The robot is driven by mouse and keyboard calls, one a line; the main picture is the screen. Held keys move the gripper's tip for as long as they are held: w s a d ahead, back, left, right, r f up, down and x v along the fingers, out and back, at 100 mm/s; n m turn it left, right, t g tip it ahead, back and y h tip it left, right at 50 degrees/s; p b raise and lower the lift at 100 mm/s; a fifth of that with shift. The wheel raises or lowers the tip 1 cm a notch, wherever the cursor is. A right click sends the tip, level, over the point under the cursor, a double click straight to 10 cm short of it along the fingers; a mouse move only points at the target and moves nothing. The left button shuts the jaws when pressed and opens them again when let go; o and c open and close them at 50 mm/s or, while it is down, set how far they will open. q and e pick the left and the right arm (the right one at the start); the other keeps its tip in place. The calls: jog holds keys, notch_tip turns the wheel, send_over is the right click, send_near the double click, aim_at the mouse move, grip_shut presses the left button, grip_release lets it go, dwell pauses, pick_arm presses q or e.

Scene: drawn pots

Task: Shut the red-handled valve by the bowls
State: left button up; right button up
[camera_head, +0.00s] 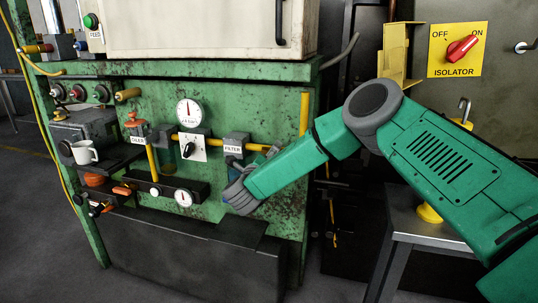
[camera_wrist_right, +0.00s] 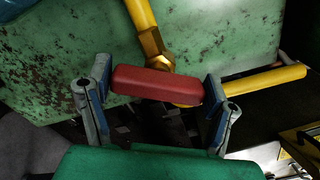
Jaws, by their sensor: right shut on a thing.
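The red valve handle (camera_wrist_right: 157,84) is a thick bar lying nearly level in the right wrist view. Just above it a brass fitting (camera_wrist_right: 154,47) ends a yellow pipe (camera_wrist_right: 140,13) from the top. The handle lies across that pipe's line. My right gripper (camera_wrist_right: 157,94) has a finger at each end of the handle and is shut on it. In the head view my right gripper (camera_head: 240,193) is at the green panel below the filter (camera_head: 234,146), hiding the handle. The oiler (camera_head: 138,138) is further left. My left gripper is not in view.
A yellow pipe (camera_wrist_right: 265,82) runs off to the right. In the head view, gauges (camera_head: 189,112) and a black knob (camera_head: 188,150) sit left of my gripper. A yellow isolator plate (camera_head: 457,50) is at right.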

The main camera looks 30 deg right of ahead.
jog(key=n+p, duration=0.2)
jog(key=n, duration=0.4)
jog(key=shift+w, duration=0.15)
jog(key=shift+n, duration=0.3)
jog(key=shift+c, duration=0.2)
jog(key=o, duration=1.1)
jog(key=shift+w+f, duration=0.1)
jog(key=shift+f, duration=0.2)
jog(key=shift+s+a, duration=0.2)
jog(key=shift+s, duration=0.1)
jog(key=v, duration=1.1)
jog(key=shift+a, duration=0.15)
jog(key=shift+f, duration=0.1)
